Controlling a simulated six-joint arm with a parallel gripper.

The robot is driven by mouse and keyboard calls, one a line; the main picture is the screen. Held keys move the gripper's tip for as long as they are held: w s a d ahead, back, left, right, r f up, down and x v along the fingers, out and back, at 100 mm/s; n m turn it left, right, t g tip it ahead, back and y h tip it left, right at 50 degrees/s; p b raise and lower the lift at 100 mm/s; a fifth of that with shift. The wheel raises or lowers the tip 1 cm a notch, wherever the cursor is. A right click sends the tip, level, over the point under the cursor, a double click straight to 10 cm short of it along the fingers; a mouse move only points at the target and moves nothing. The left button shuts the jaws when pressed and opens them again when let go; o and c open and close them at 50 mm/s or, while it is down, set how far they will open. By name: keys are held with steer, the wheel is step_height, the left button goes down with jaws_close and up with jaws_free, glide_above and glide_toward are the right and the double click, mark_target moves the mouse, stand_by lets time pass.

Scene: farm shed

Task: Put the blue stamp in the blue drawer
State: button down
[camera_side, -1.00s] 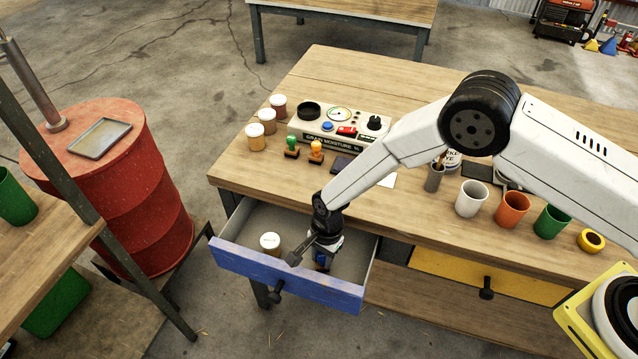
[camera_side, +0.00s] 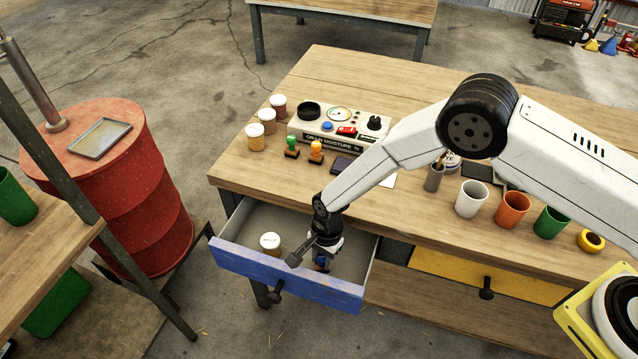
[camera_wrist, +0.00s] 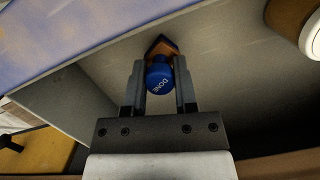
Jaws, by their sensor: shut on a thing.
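The blue stamp (camera_wrist: 159,78) is between the two fingers of my gripper (camera_wrist: 159,85) in the wrist view, with "DONE" on its knob and an orange-brown base beyond. My gripper is shut on it. In the side view my gripper (camera_side: 321,258) points down inside the open blue drawer (camera_side: 290,276), near its front panel and right part. The stamp (camera_side: 322,263) shows there only as a small blue patch. Whether its base touches the drawer floor cannot be told.
A white-lidded jar (camera_side: 271,243) stands in the drawer, left of my gripper. Green (camera_side: 292,147) and orange (camera_side: 316,151) stamps stand on the workbench (camera_side: 330,75) by the grain moisture meter (camera_side: 345,128). The yellow drawer (camera_side: 450,275) to the right is shut.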

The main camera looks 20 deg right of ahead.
stand_by(0.8)
steer(key=shift+c, duration=1.6)
jaws_free()
steer(key=shift+o, duration=0.2)
steer(key=shift+o, duration=1.4)
steer(key=shift+r, duration=3.95)
